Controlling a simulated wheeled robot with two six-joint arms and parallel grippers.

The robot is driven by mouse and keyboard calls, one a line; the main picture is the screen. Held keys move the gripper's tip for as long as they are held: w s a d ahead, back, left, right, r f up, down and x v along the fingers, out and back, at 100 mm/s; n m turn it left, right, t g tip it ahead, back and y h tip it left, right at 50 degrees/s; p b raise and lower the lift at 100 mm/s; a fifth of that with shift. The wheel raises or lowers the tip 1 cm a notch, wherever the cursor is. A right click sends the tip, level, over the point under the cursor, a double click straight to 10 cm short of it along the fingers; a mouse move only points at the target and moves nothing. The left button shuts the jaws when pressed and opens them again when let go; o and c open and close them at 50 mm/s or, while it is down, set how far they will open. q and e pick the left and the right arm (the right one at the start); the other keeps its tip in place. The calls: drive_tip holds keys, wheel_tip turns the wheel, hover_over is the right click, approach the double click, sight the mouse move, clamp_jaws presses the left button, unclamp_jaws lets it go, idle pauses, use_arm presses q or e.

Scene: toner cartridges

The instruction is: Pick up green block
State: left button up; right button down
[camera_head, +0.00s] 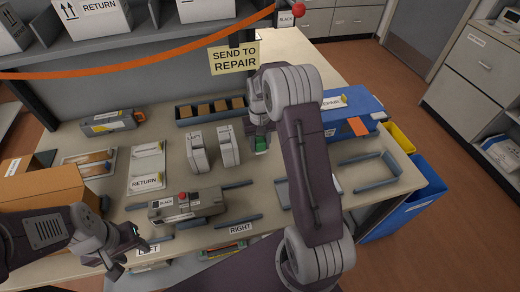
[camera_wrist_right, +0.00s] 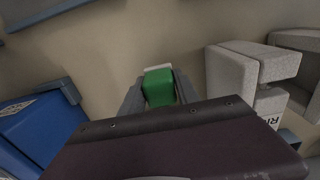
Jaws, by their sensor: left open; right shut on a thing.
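The green block (camera_wrist_right: 158,87) shows between the two fingers of my right gripper (camera_wrist_right: 158,95) in the right wrist view. It is bright green with a pale part at its far end. In the head view the green block (camera_head: 261,144) is mostly hidden by my right gripper (camera_head: 260,148), which is shut on it over the middle of the table. I cannot tell how high it is above the table top. My left gripper (camera_head: 124,262) is open and empty near the table's front left edge.
White-grey blocks (camera_head: 228,147) stand just left of my right gripper. A blue repair box (camera_head: 350,112) is to its right. A black tray (camera_head: 212,109) with brown blocks lies behind. A grey device with a red button (camera_head: 188,205) sits in front. Grey rails (camera_head: 372,174) lie at the right.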

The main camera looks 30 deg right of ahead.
drive_tip(key=d+r, duration=0.7)
drive_tip(key=d, duration=0.4)
drive_tip(key=shift+s+d+r+p, duration=0.3)
drive_tip(key=shift+s+r, duration=0.05)
drive_tip(key=shift+s, duration=0.1)
